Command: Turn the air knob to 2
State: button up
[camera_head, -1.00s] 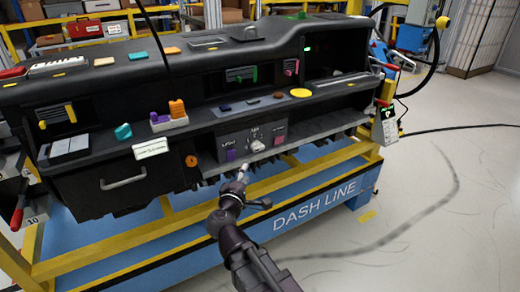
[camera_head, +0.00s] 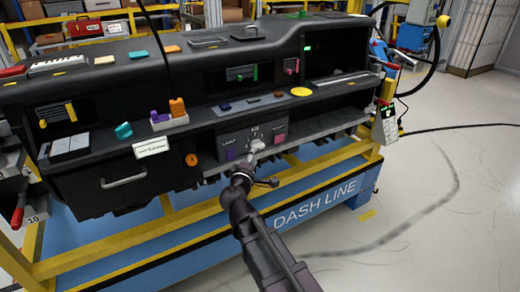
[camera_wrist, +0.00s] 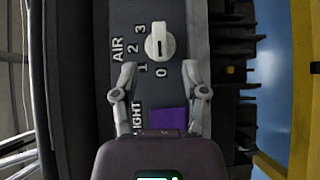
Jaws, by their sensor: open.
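The air knob (camera_wrist: 160,42) is a white round dial with a raised grip bar, on a grey panel marked AIR with the numbers 0 to 3 around it. In the wrist view the bar lies along the picture's vertical; I cannot tell for sure which number it points to. My gripper (camera_wrist: 160,80) is open, its fingers apart below the knob and not around it. In the head view my gripper (camera_head: 250,160) is close in front of the control panel (camera_head: 233,140) and hides part of the knob.
A purple square (camera_wrist: 168,119) beside the LIGHT label lies between my fingers in the wrist view. A pink square (camera_head: 280,139) is right of the knob. A shelf with loose items, such as a yellow disc (camera_head: 300,92), runs above the panel.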

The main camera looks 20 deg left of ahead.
aim_at(258, 146)
jog(key=shift+w+a, duration=0.2)
jog(key=shift+w, duration=2.65)
